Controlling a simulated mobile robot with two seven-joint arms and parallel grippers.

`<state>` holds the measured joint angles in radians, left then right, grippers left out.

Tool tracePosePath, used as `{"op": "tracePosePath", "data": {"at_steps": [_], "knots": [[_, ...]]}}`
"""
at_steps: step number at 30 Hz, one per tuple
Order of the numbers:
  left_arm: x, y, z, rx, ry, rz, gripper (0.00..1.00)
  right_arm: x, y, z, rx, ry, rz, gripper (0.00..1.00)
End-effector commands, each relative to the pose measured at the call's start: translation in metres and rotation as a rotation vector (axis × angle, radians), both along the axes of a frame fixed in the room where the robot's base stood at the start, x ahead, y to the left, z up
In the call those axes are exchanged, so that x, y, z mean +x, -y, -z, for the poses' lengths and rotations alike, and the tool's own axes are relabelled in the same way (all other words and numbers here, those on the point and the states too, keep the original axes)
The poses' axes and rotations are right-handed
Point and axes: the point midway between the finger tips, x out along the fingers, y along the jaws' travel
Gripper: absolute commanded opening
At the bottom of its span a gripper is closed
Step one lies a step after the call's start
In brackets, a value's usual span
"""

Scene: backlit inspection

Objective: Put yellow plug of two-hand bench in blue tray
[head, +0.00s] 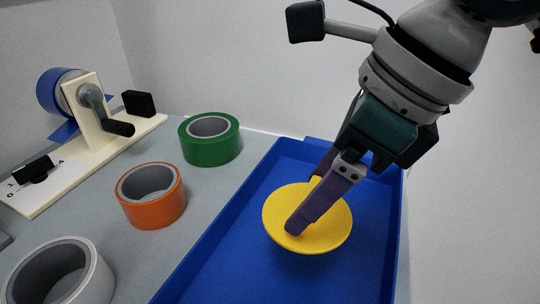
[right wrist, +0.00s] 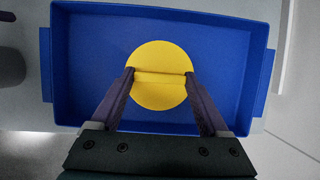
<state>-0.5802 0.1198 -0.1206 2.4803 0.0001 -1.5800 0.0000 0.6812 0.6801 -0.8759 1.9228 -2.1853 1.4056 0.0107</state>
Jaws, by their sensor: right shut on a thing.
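The yellow plug (head: 333,222) is a round disc with a raised grip bar across it. It is inside the outline of the blue tray (head: 215,225) in the head view. My right gripper (head: 303,205) is shut on the yellow plug, its purple fingers on either side of the bar. In the right wrist view, the plug (right wrist: 160,98) lies between the fingertips (right wrist: 160,76), over the middle of the blue tray (right wrist: 90,12). I cannot tell whether the plug touches the tray floor. My left gripper is in neither view.
Left of the tray stand an orange tape roll (head: 152,208), a green tape roll (head: 222,146) and a white tape roll (head: 95,280). A cream stand with a crank (head: 92,108) and a blue roll (head: 50,92) is at the far left. The tray holds nothing else visible.

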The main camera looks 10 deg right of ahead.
Motion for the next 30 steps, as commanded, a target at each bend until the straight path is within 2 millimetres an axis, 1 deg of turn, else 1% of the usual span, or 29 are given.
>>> {"op": "tracePosePath", "data": {"at_steps": [1, 5, 9, 12, 15, 21, 24, 25, 30], "knots": [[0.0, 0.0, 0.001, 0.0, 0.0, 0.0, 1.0, 0.0, 0.0, 0.007, 0.0, -0.002, 0.001, 0.25], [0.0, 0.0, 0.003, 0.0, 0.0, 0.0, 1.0, 0.0, 0.0, 0.017, 0.001, -0.001, 0.001, 0.25], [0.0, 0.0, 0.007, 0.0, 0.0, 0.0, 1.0, -0.001, 0.0, 0.041, -0.001, -0.004, 0.001, 0.25], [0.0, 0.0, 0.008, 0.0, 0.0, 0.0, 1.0, 0.0, 0.0, 0.052, 0.0, -0.002, 0.001, 0.25], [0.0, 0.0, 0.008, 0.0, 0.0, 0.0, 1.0, 0.0, 0.0, 0.055, 0.0, 0.0, 0.0, 0.25], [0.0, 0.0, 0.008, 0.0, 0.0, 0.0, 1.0, 0.0, 0.0, 0.055, 0.0, 0.002, -0.001, 0.25], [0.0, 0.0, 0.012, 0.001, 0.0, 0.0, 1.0, 0.0, 0.0, 0.059, 0.0, 0.001, 0.0, 0.25], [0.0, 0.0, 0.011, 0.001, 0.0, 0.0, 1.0, 0.0, 0.0, 0.058, -0.001, 0.001, 0.0, 0.81], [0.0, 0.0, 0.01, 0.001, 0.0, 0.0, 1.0, 0.0, 0.0, 0.057, 0.0, 0.0, 0.0, 1.0]]}}
